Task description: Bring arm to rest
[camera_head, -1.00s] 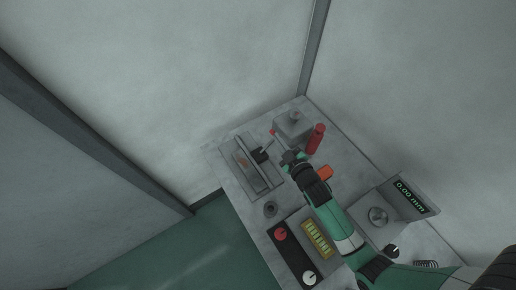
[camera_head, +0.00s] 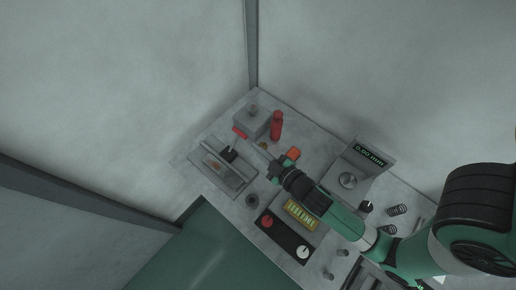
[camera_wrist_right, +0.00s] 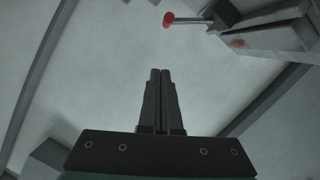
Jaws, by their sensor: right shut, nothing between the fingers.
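My right arm (camera_head: 340,213) is green and black and reaches in from the lower right over the grey bench. My right gripper (camera_head: 259,152) is shut and empty, above the bench just right of a metal tray fixture. In the right wrist view its two dark fingers (camera_wrist_right: 161,100) are pressed together with nothing between them. My left gripper does not show.
The bench holds a metal tray fixture (camera_head: 213,174), a grey block (camera_head: 252,117), a red cylinder (camera_head: 276,125), a panel with red and white knobs (camera_head: 284,236), a gauge display (camera_head: 370,154) and springs (camera_head: 397,210). Pale walls stand close behind. A red-tipped rod (camera_wrist_right: 169,19) shows in the wrist view.

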